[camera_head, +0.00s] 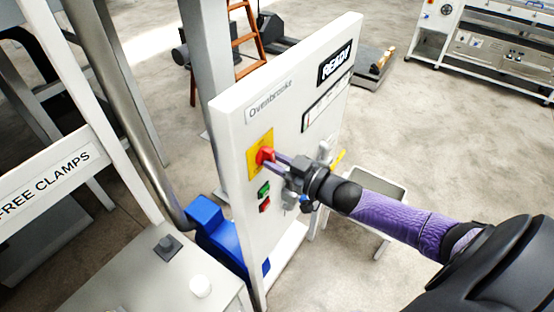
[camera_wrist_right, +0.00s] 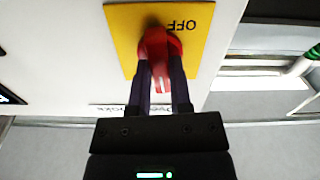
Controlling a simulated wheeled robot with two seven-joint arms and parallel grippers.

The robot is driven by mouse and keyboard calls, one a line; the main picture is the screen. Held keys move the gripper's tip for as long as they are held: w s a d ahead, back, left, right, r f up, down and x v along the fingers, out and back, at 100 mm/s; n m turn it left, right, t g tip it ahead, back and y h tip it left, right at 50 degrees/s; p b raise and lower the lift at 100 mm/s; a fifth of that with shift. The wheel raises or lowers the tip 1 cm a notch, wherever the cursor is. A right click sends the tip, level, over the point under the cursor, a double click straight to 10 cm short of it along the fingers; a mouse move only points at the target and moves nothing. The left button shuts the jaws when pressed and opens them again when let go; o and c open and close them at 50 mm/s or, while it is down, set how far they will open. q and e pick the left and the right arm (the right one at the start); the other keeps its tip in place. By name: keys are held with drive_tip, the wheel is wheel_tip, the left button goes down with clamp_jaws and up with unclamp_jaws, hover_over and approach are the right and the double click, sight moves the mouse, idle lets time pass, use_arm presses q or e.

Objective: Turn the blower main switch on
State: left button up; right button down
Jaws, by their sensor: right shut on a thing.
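The blower main switch is a red rotary handle (camera_head: 265,155) on a yellow plate (camera_head: 254,158), mounted on the white Ovenbrooke panel (camera_head: 232,140). My right gripper (camera_head: 274,159) reaches the handle from the right and is shut on it. In the right wrist view the two dark fingers (camera_wrist_right: 159,82) lie on either side of the red handle (camera_wrist_right: 157,62). The word OFF shows upside down on the yellow plate (camera_wrist_right: 205,45) beside the handle. Other lettering on the plate is hidden or out of frame. My left gripper is not in view.
A green button (camera_head: 264,188) and a red button (camera_head: 265,204) sit below the switch. A READY display (camera_head: 336,64) is at the panel's upper right. A blue blower housing (camera_head: 215,235) stands left of the panel. A small table (camera_head: 385,185) stands behind my right arm.

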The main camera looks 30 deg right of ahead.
drive_tip(key=shift+f+m, duration=0.1)
drive_tip(key=shift+m, duration=0.5)
drive_tip(key=c, duration=0.5)
unclamp_jaws()
drive_tip(key=shift+c, duration=0.2)
drive_tip(key=shift+s, duration=0.15)
drive_tip(key=v, duration=0.9)
drive_tip(key=shift+s+d, duration=0.15)
drive_tip(key=shift+s, duration=0.15)
